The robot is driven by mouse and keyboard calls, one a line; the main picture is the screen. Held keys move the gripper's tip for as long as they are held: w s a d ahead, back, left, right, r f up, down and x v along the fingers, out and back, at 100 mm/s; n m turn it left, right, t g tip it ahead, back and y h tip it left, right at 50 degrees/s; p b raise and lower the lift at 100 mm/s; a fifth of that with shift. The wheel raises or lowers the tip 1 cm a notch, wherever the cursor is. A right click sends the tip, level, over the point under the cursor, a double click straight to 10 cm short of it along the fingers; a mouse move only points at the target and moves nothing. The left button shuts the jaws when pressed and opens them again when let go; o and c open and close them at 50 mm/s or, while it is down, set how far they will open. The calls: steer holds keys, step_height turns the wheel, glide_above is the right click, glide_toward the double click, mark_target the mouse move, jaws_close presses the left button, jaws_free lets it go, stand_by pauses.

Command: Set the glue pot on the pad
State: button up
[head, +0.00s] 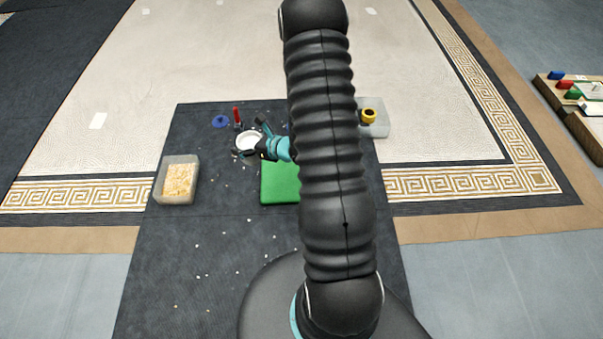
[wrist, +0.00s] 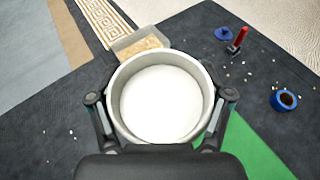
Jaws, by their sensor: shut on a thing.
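The glue pot (head: 249,138) is a round, light grey pot with white glue inside. In the wrist view the pot (wrist: 117,112) is upright, with a finger on either side. My gripper (head: 254,148) is shut on it; the wrist view shows both fingers (wrist: 161,97). The green pad (head: 279,184) lies on the dark mat, partly hidden by my arm. The pot shows beyond the pad's far left corner. In the wrist view the pad (wrist: 258,152) is at lower right, partly covered by my gripper. The pot's height above the mat is hard to tell.
A clear tub of pale chips (head: 178,181) stands left of the pad. A blue disc (head: 221,121) and red-handled tool (head: 237,116) lie behind the pot. A blue cup (wrist: 285,100) is at right in the wrist view. A yellow ring-shaped thing (head: 368,116) is right of my arm.

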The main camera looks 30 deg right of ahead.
steer(key=s+d+f+m+h+b, duration=0.1)
steer(key=s+d+f, duration=0.4)
steer(key=d, duration=0.5)
steer(key=s+d+f+b, duration=0.1)
steer(key=s+d+f, duration=0.2)
steer(key=d+f, duration=0.5)
steer(key=s+d+f+m+h+b, duration=0.1)
steer(key=s+d+f, duration=0.3)
steer(key=d, duration=0.9)
steer(key=shift+t, duration=0.4)
steer(key=x, duration=0.4)
steer(key=a+f+x, duration=0.1)
steer(key=x, duration=0.3)
steer(key=s+x, duration=0.1)
steer(key=x, duration=0.3)
steer(key=shift+w+a+f, duration=0.2)
steer(key=shift+a+f, duration=0.2)
steer(key=shift+f, duration=2.05)
steer(key=shift+f+b, duration=0.15)
steer(key=shift+b, duration=0.25)
steer(key=o, duration=1.3)
steer(key=shift+o, duration=0.2)
